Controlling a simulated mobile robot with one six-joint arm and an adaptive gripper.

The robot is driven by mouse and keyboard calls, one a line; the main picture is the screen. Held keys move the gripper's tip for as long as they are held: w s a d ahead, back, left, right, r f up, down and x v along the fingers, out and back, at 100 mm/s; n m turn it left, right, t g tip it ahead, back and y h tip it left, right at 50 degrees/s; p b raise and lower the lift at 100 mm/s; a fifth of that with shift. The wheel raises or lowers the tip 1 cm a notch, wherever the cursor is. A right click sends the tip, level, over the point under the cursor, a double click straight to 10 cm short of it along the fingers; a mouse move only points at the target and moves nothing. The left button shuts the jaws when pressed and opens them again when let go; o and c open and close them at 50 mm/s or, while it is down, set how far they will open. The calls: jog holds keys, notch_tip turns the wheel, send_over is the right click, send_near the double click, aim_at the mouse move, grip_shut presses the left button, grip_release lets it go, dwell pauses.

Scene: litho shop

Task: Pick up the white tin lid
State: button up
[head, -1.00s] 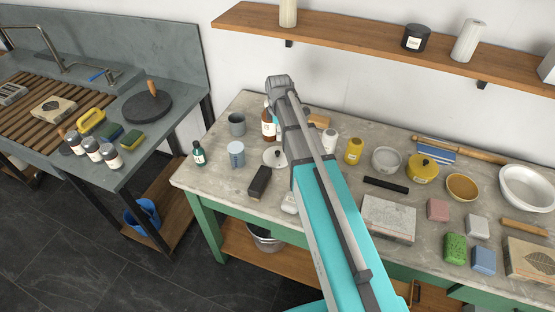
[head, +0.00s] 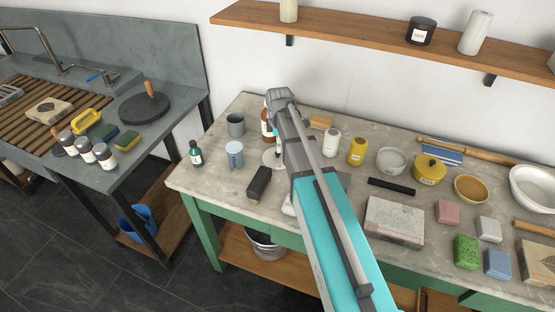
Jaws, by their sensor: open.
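The white tin lid (head: 269,159) lies on the grey worktop, left of my arm. It looks like a pale round disc with its right part hidden behind my arm and gripper. My gripper (head: 281,154) points down at the right side of the lid, mostly hidden by my own arm. Its jaws are open. I cannot tell whether it touches the lid.
A brown bottle (head: 266,124) stands just behind the lid. A black block (head: 259,184) lies in front, and a blue-grey measuring cup (head: 234,155) stands to the left. A white bottle (head: 332,142) and yellow bottle (head: 357,151) stand to the right.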

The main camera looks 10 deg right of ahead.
aim_at(278, 156)
jog(key=shift+f, duration=0.1)
jog(key=shift+w+a+f+b, duration=0.15)
jog(key=shift+f+b, duration=2.4)
jog(key=shift+b, duration=0.05)
jog(key=shift+c, duration=0.2)
grip_shut()
